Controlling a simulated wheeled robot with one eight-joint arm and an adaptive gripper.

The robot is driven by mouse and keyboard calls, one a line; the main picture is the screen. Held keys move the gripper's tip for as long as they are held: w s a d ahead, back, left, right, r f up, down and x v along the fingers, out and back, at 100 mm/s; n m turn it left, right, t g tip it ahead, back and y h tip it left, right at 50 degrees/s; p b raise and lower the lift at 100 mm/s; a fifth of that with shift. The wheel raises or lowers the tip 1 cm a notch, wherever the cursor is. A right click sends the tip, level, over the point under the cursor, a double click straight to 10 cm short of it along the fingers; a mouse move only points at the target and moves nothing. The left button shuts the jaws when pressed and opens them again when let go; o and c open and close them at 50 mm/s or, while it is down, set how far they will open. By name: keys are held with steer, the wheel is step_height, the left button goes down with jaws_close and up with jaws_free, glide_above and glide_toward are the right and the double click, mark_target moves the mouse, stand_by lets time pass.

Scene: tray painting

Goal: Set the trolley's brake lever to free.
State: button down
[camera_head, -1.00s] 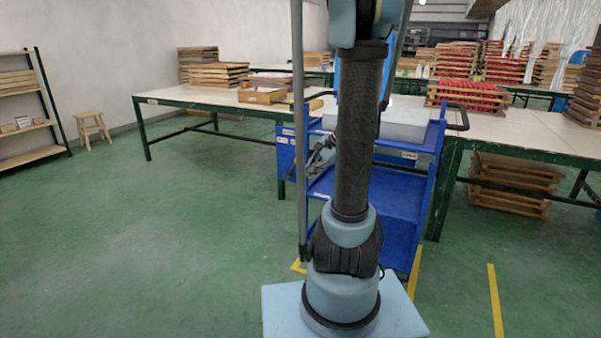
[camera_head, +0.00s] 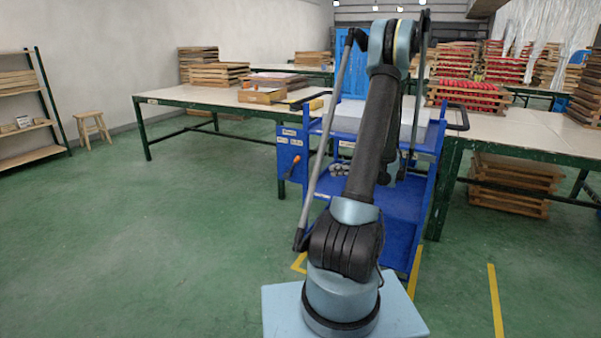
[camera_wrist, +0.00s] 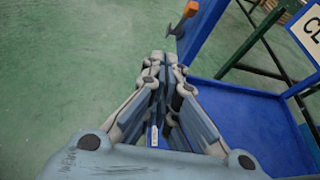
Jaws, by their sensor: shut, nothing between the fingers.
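The blue trolley (camera_head: 400,205) stands in front of my arm. Its brake lever, with an orange grip (camera_head: 294,162), is on the blue side panel at the trolley's left. The grip points up and slightly right in the head view. In the wrist view the orange grip (camera_wrist: 190,9) is at the top, above a dark lower part, beyond my fingertips and slightly right. My gripper (camera_wrist: 160,58) is shut and empty, apart from the lever. In the head view my gripper (camera_head: 340,170) is right of the lever, partly hidden by my arm.
A long green-legged table (camera_head: 200,97) stands behind the trolley. The trolley's lower shelf (camera_wrist: 240,105) is right of my gripper in the wrist view. Stacked wooden frames (camera_head: 510,185) sit under the right table. Green floor is clear at left.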

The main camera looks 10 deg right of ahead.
steer(key=d+f, duration=0.1)
steer(key=d+f+m, duration=0.1)
steer(key=w+d+f+m+t, duration=0.1)
steer(key=shift+d+y, duration=0.3)
steer(key=shift+d, duration=0.05)
glide_toward(301, 168)
steer(key=a+f, duration=0.3)
steer(key=a, duration=0.2)
steer(key=shift+w+a+r, duration=0.25)
steer(key=shift+w+a, duration=0.15)
steer(key=shift+w, duration=0.15)
steer(key=shift+w+a+r, duration=0.25)
steer(key=shift+w+a, duration=0.2)
steer(key=shift+w, duration=0.05)
steer(key=shift+w+a+r, duration=0.3)
steer(key=shift+w+a, duration=0.05)
steer(key=shift+w, duration=0.1)
steer(key=shift+d+r, duration=0.1)
steer(key=shift+r, duration=0.05)
steer(key=shift+g+h, duration=0.3)
steer(key=shift+h, duration=0.1)
